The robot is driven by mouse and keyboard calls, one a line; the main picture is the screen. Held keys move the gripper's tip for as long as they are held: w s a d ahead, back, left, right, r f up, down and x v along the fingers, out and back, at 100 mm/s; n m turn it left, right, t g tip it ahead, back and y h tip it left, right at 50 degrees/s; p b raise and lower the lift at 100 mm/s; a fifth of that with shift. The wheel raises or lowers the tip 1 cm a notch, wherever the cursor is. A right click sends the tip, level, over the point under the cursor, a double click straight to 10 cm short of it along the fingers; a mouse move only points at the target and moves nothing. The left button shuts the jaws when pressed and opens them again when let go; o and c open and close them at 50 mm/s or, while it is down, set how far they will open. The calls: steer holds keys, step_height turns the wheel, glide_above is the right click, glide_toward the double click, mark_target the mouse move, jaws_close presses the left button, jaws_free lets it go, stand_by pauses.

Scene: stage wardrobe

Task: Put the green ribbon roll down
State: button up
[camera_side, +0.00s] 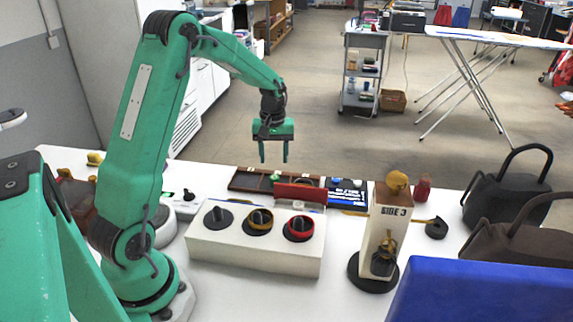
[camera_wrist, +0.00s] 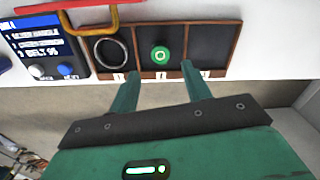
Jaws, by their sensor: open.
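The green ribbon roll (camera_wrist: 160,55) sits in the middle compartment of a dark wooden tray (camera_wrist: 228,62) in the wrist view. It is small and green with a pale ring on top. In the side view it shows as a small green spot (camera_side: 276,175) in the tray (camera_side: 240,187). My gripper (camera_side: 274,158) is open and empty above the tray, apart from the roll. In the wrist view its two fingers (camera_wrist: 160,72) point toward the tray's near edge, with the roll just beyond and between the tips.
A dark ring (camera_wrist: 110,52) lies in the compartment left of the roll; the right one looks empty. A blue panel (camera_wrist: 48,45) stands beside the tray.

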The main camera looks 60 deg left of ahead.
step_height(320, 180, up, 6)
steer(key=shift+f, duration=0.2)
stand_by(0.6)
steer(key=s+d+r+m+t, duration=0.1)
steer(key=s+d+r+m, duration=0.25)
steer(key=d+r, duration=0.2)
steer(key=s+d+r+m+t, duration=0.2)
steer(key=s+d+r, duration=0.3)
steer(key=d, duration=0.2)
steer(key=s+d+m+t, duration=0.2)
steer(key=s+d+m, duration=0.3)
steer(key=s+d, duration=0.3)
steer(key=s, duration=0.4)
steer(key=shift+m+t, duration=0.3)
steer(key=shift+m, duration=0.05)
steer(key=shift+s+f, duration=0.1)
